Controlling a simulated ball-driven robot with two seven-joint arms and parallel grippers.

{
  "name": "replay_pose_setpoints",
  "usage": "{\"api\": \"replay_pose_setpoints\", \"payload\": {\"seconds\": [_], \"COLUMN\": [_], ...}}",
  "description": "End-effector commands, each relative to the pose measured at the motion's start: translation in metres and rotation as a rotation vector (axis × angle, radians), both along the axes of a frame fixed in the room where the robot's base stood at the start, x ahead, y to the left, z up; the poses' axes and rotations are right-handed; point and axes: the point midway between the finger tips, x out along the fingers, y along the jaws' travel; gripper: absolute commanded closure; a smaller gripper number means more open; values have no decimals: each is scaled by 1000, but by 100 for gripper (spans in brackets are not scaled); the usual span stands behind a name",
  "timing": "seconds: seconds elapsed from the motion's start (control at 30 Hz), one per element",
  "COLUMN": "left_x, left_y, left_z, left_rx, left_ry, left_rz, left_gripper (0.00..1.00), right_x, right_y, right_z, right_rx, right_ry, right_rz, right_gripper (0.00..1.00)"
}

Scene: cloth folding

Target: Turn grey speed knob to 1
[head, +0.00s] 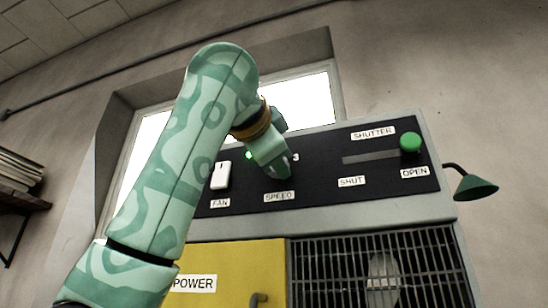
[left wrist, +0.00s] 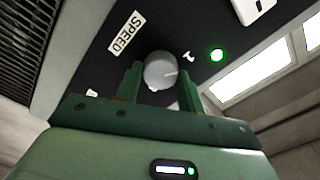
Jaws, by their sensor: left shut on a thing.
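The grey speed knob (left wrist: 158,69) is round, on the black panel beside the SPEED label (left wrist: 125,33). My left gripper (left wrist: 160,78) is shut on it, with a green finger on each side of it in the left wrist view. My right gripper is in neither view.
On the panel (head: 320,185), a white FAN switch (head: 220,176) and a lit green lamp (head: 248,155) are left of my gripper. A green shutter knob (head: 410,142) sits at the OPEN end of its slot. A yellow POWER door (head: 240,265) and a grille (head: 345,250) are below.

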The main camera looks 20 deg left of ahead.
Motion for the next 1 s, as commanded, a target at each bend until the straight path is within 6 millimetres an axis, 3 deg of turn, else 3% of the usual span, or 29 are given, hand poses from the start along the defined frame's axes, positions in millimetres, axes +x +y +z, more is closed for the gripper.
{"api": "replay_pose_setpoints", "payload": {"seconds": [0.03,0.1,0.47,0.57,1.0], "left_x": [2,2,-6,-22,-133], "left_y": [-1,-1,0,0,4], "left_z": [-3,-3,-2,-4,-5], "left_rx": [3,2,1,2,2], "left_ry": [8,7,2,0,3], "left_rz": [1,0,-1,-1,-1], "left_gripper": [53,40,40,40,40], "right_x": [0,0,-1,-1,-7], "right_y": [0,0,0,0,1], "right_z": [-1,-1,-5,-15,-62], "right_rx": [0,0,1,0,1], "right_ry": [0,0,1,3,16], "right_rz": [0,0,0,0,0], "right_gripper": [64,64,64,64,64]}}
